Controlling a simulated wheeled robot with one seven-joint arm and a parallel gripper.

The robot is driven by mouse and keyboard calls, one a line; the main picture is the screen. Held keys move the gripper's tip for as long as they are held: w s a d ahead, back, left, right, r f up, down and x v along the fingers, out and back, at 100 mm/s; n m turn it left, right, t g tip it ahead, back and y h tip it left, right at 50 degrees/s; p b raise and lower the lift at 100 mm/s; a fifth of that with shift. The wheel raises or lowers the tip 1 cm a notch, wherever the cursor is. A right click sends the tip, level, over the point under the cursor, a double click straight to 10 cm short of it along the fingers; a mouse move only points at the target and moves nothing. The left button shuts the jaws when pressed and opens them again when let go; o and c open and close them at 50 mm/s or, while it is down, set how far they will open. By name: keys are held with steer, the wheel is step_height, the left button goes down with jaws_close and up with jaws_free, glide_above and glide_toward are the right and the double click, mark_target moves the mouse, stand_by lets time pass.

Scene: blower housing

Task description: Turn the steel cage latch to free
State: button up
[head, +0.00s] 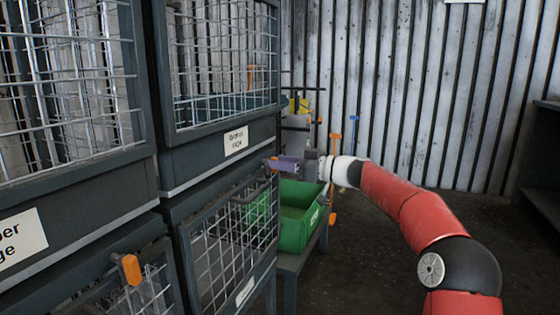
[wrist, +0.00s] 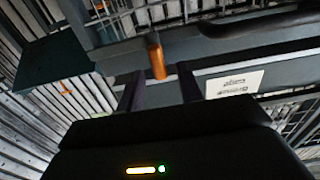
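An orange latch handle (wrist: 156,58) sits on the dark frame of a mesh cage. In the wrist view it stands between my fingertips, with a gap on both sides. I cannot tell how deep between the fingers it is. My gripper (wrist: 159,80) is open. In the head view my gripper (head: 288,164) is at the top right corner of the lower right cage (head: 223,245), beside a small orange part of the latch (head: 272,162). The gripper hides some of it. That cage's label (head: 245,292) is too small to read; its mesh door looks shut.
Another orange latch (head: 131,269) is on the lower left cage. An upper cage (head: 222,65) stands directly above my gripper's cage. A green bin (head: 300,228) sits on a low stand below my forearm. Open floor lies to the right, with a dark shelf (head: 543,150) at the edge.

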steer(key=shift+w+a, duration=0.2)
steer(key=shift+a, duration=0.35)
steer(key=shift+c, duration=0.2)
jaws_close()
